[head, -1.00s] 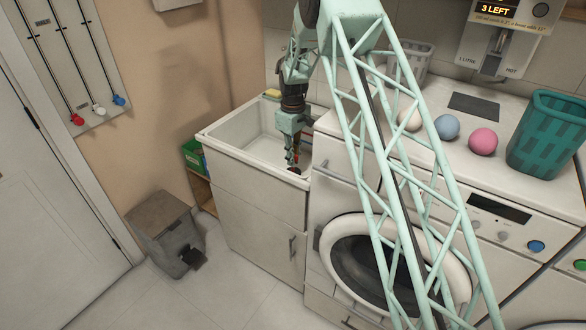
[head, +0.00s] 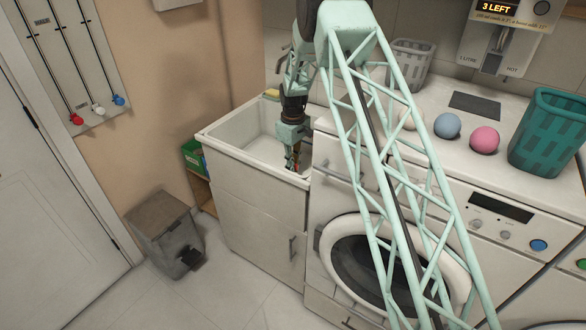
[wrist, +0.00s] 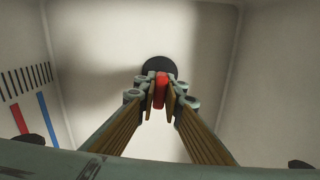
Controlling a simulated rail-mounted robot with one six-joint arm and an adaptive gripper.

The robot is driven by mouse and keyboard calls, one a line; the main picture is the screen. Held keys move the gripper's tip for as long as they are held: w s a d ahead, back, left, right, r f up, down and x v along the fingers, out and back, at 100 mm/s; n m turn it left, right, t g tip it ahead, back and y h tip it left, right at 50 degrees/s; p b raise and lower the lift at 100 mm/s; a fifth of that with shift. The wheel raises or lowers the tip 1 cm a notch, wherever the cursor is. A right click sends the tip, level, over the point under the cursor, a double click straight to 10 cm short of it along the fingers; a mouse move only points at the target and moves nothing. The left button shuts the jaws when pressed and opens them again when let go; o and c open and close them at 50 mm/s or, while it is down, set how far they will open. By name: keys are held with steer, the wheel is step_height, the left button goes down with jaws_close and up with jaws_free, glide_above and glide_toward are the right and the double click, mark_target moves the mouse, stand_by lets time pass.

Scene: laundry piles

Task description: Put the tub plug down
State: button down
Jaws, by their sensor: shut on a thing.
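The tub plug shows in the wrist view as a black disc (wrist: 158,66) with a red grip (wrist: 161,90). My gripper (wrist: 160,95) is shut on the red grip, and its fingers cover part of the disc. In the head view my gripper (head: 293,168) points down inside the white tub (head: 229,172), close to its front right rim, which hides the plug. The pale tub floor lies around the disc in the wrist view. I cannot tell whether the disc touches it.
The washing machine (head: 325,195) stands right of the tub, with a blue ball (head: 447,126), a pink ball (head: 485,139) and a teal basket (head: 547,135) on top. A yellow sponge (head: 272,93) lies on the tub's back rim. A pedal bin (head: 160,225) stands left on the floor.

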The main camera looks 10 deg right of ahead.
steer(key=shift+f, duration=0.15)
steer(key=c, duration=2.7)
jaws_free()
steer(key=shift+c, duration=0.2)
steer(key=shift+r, duration=0.2)
step_height(320, 180, up, 14)
steer(key=p, duration=0.2)
steer(key=shift+a+f, duration=0.15)
steer(key=shift+f, duration=0.1)
steer(key=shift+s+r, duration=0.1)
